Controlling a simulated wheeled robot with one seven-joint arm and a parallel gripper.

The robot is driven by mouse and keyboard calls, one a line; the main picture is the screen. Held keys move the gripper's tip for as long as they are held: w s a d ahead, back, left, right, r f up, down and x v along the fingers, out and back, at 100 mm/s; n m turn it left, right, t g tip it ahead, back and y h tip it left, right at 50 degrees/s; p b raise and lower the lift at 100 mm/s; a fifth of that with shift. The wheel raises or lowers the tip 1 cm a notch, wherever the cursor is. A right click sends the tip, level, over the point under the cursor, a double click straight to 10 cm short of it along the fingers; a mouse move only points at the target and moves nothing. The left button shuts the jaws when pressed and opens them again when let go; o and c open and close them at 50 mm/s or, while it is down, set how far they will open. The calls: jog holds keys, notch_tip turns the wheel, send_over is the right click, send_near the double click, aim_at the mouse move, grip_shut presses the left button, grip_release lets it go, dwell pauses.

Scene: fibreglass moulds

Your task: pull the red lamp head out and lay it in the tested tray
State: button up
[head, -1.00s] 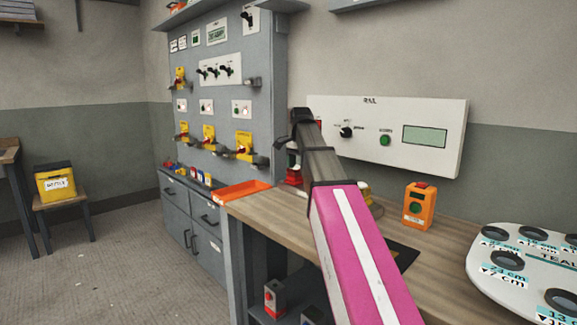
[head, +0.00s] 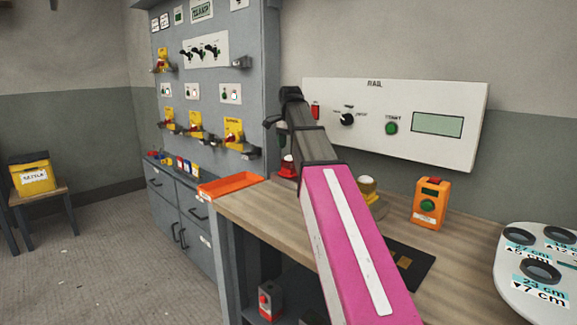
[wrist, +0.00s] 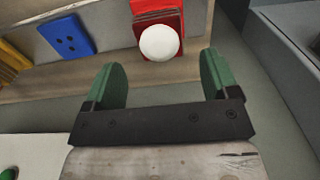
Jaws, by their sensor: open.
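The red lamp head (wrist: 160,43) has a white globe on a red block in the wrist view. It also shows in the head view as a red piece (head: 287,168) on the bench, partly hidden by my arm. My gripper (wrist: 161,66) has green fingers, spread wide and empty. In the picture the globe lies just beyond the fingertips, between their lines and apart from both. An orange tray (head: 231,187) lies at the bench's left end, with nothing visible in it; I cannot read any label saying tested.
A blue plate with holes (wrist: 67,36) lies beside the red lamp. A yellow lamp (head: 367,188) and an orange button box (head: 430,203) stand right on the bench (head: 262,212). The white RAIL panel (head: 455,152) is on the wall behind. A grey cabinet (head: 262,70) rises left.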

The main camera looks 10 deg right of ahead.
aim_at(290, 164)
jog(key=shift+f, duration=4)
jog(key=c, duration=1.2)
jog(key=shift+r, duration=0.2)
jog(key=shift+r, duration=2.8)
